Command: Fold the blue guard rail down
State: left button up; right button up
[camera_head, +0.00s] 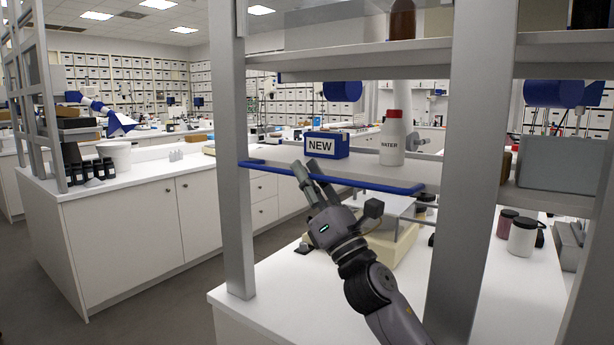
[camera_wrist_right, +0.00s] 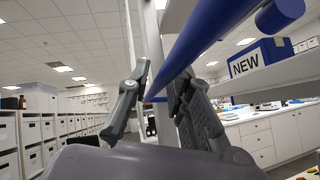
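The blue guard rail (camera_head: 350,181) runs along the front of the middle shelf (camera_head: 420,172), between two grey posts. In the right wrist view the rail (camera_wrist_right: 215,30) crosses from upper right down to the gap between my fingers. My right gripper (camera_head: 306,170) reaches up to the rail, left of its middle. Its two fingers are spread apart in the right wrist view (camera_wrist_right: 155,85), with the rail between or just beyond them. I cannot tell whether either finger touches it. My left gripper is not in view.
Behind the rail stand a blue box marked NEW (camera_head: 326,145) and a white WATER bottle (camera_head: 393,138) with a red cap. Grey posts (camera_head: 235,150) and (camera_head: 472,170) flank the shelf opening. Jars (camera_head: 522,237) stand on the white bench at right.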

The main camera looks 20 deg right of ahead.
jog(key=shift+o, duration=0.8)
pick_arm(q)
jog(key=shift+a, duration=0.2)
pick_arm(e)
jog(key=shift+r, duration=0.1)
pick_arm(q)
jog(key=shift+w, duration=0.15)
pick_arm(e)
jog(key=v, duration=1.2)
